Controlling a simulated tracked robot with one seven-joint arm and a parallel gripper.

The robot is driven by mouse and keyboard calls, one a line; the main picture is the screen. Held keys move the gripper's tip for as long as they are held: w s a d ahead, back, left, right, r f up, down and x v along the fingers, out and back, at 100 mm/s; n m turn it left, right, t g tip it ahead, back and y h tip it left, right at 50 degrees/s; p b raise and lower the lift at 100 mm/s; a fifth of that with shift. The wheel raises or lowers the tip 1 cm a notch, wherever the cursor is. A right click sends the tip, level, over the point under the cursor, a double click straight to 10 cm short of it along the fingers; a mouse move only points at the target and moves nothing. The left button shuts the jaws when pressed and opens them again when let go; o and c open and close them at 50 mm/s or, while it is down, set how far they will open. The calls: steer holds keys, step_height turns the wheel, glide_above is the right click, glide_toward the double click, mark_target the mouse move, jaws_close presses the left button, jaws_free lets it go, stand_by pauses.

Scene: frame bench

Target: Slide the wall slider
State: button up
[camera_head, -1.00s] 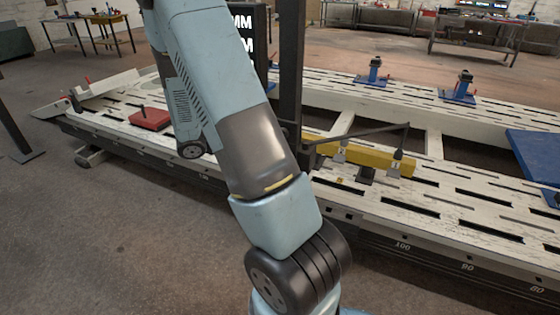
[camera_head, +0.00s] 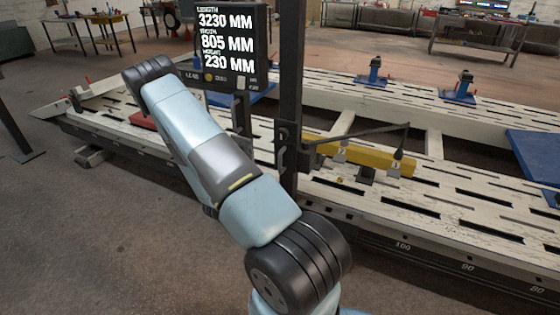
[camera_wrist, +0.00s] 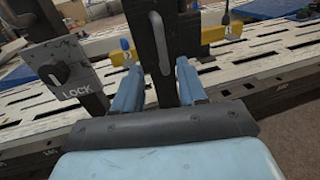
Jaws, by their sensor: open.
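The slider is a dark bracket (camera_head: 289,135) around a tall dark upright post (camera_head: 291,60), left of the yellow bar. In the wrist view, a grey curved handle (camera_wrist: 159,42) stands upright on the dark post. My gripper (camera_wrist: 160,82) is open, with its two blue fingers apart. The handle and post show between and beyond the fingers, and no grip on the handle is visible. Whether a finger touches the post I cannot tell. In the head view my arm crosses the left middle, and the gripper cannot be made out there.
A plate marked LOCK with a black knob (camera_wrist: 60,73) is left of the fingers. A display (camera_head: 230,45) with measurements stands left of the post. A long slotted white bench (camera_head: 440,205) runs behind it, with a yellow bar (camera_head: 370,155) and blue clamps (camera_head: 460,88). Open floor lies front left.

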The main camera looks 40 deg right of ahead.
mark_target(280, 170)
steer(key=w+d, duration=0.1)
steer(key=d, duration=0.8)
steer(key=w+d, duration=0.1)
steer(key=d, duration=0.3)
steer(key=shift+w+d, duration=0.2)
steer(key=shift+w, duration=0.15)
jaws_close()
